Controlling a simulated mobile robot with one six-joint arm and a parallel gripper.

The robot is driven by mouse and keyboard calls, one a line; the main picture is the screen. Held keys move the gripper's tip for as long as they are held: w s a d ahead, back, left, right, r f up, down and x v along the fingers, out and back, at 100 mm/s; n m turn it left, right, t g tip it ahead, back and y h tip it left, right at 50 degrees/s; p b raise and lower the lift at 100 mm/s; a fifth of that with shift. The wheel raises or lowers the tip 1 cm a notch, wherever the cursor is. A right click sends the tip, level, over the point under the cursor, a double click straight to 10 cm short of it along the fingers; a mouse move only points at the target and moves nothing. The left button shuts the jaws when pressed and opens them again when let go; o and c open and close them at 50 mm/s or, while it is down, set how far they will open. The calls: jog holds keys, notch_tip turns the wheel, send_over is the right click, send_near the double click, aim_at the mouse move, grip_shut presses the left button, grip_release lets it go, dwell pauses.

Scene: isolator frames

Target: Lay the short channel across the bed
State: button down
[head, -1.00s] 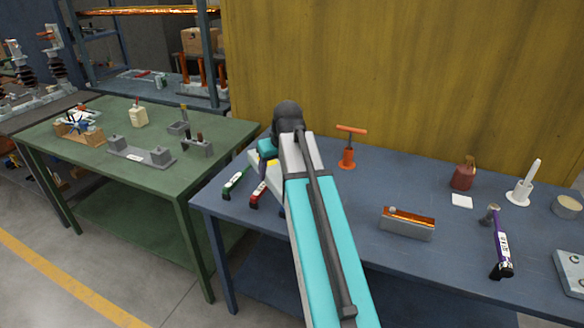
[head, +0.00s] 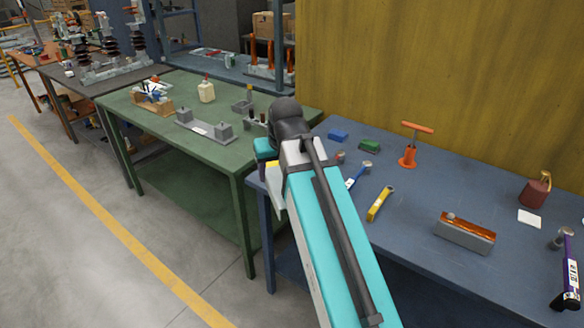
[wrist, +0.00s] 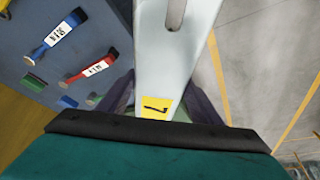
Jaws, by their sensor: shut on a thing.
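My gripper (wrist: 165,98) is shut on a pale grey metal channel (wrist: 180,70) with a slot and a yellow marked label, seen in the wrist view. The channel's far end runs out of the top of that view, so its length is hidden. In the head view my arm hides most of the gripper, and a bit of yellow shows beside it. I cannot tell for sure which thing is the bed; a grey base with two raised blocks (head: 205,131) lies on the green table (head: 150,112), apart from my gripper.
The blue table (head: 400,215) holds a yellow-handled tool (head: 380,204), an orange T-handled tool (head: 412,145) and a grey block with a copper top (head: 465,234). A dark table with ribbed insulators (head: 110,50) stands far left. Open floor (head: 75,240) lies at lower left.

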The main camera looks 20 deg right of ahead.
jog(key=shift+s+a+r, duration=0.1)
jog(key=shift+s+a, duration=0.1)
jog(key=shift+a, duration=0.4)
jog(key=shift+s+a+r, duration=0.1)
jog(key=shift+s+a, duration=0.1)
jog(key=shift+a, duration=0.35)
